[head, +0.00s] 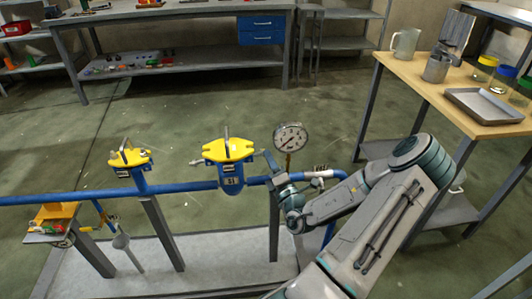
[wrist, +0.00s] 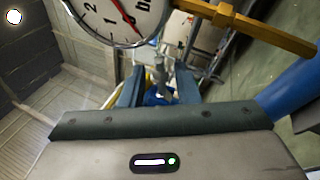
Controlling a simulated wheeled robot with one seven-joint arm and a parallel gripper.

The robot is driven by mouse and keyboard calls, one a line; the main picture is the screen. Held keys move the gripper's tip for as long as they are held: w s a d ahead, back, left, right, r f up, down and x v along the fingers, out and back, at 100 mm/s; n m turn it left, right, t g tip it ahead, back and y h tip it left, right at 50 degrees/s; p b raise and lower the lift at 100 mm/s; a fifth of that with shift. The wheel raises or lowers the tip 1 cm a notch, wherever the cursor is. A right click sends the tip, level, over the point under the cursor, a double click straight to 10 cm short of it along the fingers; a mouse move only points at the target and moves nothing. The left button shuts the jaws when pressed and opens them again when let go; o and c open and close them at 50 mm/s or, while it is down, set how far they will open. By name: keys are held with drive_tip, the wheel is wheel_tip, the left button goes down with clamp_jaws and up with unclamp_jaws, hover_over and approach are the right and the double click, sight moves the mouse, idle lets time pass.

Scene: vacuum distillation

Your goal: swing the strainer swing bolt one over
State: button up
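The middle strainer has a blue body (head: 231,180) and a yellow lid (head: 229,150) with an upright handle. A grey swing bolt (head: 201,162) sticks out at the lid's left side; the lid's right side is close to my gripper (head: 269,160). In the wrist view my gripper (wrist: 159,88) has its two blue-grey fingers apart. A small grey bolt-like part (wrist: 160,70) shows in the gap between them, apparently not clamped. Which bolt is number one, and whether the fingers touch it, I cannot tell.
A pressure gauge (head: 291,137) on a brass stem (wrist: 250,25) stands right beside my gripper and wrist. The blue pipe (head: 80,197) runs below. Another yellow-lidded strainer (head: 130,158) is at left. A wooden-topped table (head: 455,100) stands right; open floor lies behind the pipe.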

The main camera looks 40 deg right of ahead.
drive_tip(key=shift+x, duration=1.8)
clamp_jaws()
drive_tip(key=r+n+p, duration=0.1)
drive_tip(key=p, duration=0.2)
drive_tip(key=shift+a+r+n+y, duration=0.1)
drive_tip(key=shift+r+n+y, duration=0.05)
drive_tip(key=shift+n+y, duration=0.25)
drive_tip(key=n+p, duration=0.1)
drive_tip(key=p, duration=0.1)
drive_tip(key=r+n+y+p, duration=0.1)
drive_tip(key=p, duration=0.1)
drive_tip(key=shift+w+a+n+g, duration=0.2)
drive_tip(key=shift+n+g, duration=0.1)
drive_tip(key=shift+g, duration=0.1)
drive_tip(key=shift+a+n+y+p, duration=0.1)
drive_tip(key=shift+n+y+p, duration=0.2)
drive_tip(key=shift+n+p, duration=0.4)
drive_tip(key=shift+f, duration=0.15)
unclamp_jaws()
